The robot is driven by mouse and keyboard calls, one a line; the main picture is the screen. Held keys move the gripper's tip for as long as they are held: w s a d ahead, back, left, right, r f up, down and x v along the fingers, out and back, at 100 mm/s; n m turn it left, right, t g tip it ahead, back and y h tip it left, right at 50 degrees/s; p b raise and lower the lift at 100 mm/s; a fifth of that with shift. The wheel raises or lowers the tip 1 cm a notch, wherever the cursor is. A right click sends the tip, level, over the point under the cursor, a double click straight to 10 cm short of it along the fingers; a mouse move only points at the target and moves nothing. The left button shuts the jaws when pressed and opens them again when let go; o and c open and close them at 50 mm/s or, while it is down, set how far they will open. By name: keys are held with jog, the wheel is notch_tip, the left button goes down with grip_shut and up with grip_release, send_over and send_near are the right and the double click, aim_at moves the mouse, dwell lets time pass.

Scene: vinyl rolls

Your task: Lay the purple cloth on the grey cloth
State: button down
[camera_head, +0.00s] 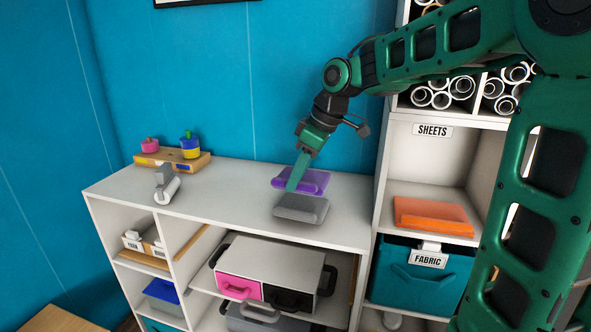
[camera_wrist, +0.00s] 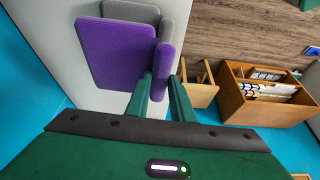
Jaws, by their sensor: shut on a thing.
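The purple cloth (camera_head: 316,180) is a folded pad. My gripper (camera_head: 291,187) is shut on its edge, and the wrist view shows the purple cloth (camera_wrist: 112,52) between my green fingertips (camera_wrist: 161,84). The grey cloth (camera_head: 301,209), also a folded pad, lies on the white cabinet top. In the head view the purple cloth appears just above the grey one in the picture, slightly offset. In the wrist view it covers much of the grey cloth (camera_wrist: 132,11). I cannot tell how large any gap between them is.
A wooden stand (camera_head: 172,158) with pink and blue-yellow items and a grey-white tool (camera_head: 167,186) stand on the left of the cabinet top (camera_head: 235,190). A tall shelf at right holds an orange cloth (camera_head: 432,215) and a teal fabric bin (camera_head: 418,280). The top's middle is clear.

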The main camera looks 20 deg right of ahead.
aim_at(297, 212)
jog(key=shift+f, duration=2.7)
jog(key=shift+f, duration=0.4)
jog(key=c, duration=1.5)
grip_release()
jog(key=shift+o, duration=0.2)
jog(key=v, duration=1)
jog(key=shift+d+r, duration=0.15)
jog(key=shift+r, duration=0.1)
jog(key=s+d+f+m+g+h, duration=0.1)
jog(key=s+d+f+m, duration=0.3)
jog(key=s, duration=0.5)
jog(key=s+d+f+m+g+h, duration=0.1)
jog(key=s+d+f+m, duration=0.4)
jog(key=s, duration=0.5)
jog(key=s+d+f+m+h, duration=0.1)
jog(key=s+d+f+m, duration=0.4)
jog(key=s+m, duration=0.2)
jog(key=s, duration=0.2)
jog(key=shift+s+g, duration=0.4)
